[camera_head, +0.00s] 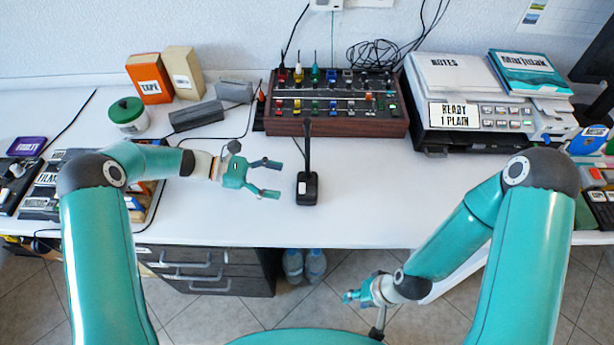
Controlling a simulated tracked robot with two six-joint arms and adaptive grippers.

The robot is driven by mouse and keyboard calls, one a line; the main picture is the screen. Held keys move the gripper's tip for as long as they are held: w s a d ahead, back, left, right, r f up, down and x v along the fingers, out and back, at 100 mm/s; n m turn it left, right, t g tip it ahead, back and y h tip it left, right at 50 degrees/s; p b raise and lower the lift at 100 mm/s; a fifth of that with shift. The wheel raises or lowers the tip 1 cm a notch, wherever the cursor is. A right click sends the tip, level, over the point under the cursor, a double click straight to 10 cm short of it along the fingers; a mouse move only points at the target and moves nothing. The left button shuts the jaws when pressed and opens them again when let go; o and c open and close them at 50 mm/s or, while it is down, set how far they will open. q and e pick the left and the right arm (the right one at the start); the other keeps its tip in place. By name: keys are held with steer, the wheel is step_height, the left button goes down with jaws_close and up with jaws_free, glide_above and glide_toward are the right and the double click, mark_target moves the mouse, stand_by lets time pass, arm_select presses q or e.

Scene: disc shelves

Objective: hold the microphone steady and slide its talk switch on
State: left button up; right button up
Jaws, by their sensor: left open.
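A black desk microphone (307,187) stands upright on the white table, with a block-like base and a thin stem rising from it. A small pale mark shows on its base; I cannot tell whether this is the talk switch, or how the switch is set. My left gripper (279,178) is open and empty, just left of the microphone, with its two fingers pointing at the base and apart from it. My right gripper (348,297) is low in front of the table's front edge, away from the microphone. Its fingers are too small and overlapped to read.
A mixer with coloured knobs (336,122) stands behind the microphone. A printer-like machine (465,130) is at the back right. Grey blocks (197,116) and a green-lidded jar (128,116) are at the back left. The table (400,200) right of the microphone is clear.

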mark_target(297, 184)
arm_select(q)
steer(key=b+x, duration=0.1)
steer(key=x, duration=0.5)
steer(key=shift+d+f, duration=0.2)
steer(key=shift+d, duration=0.5)
steer(key=shift+c, duration=0.4)
jaws_close()
steer(key=c, duration=1.3)
jaws_free()
steer(key=shift+c, duration=0.2)
steer(key=o, duration=1.5)
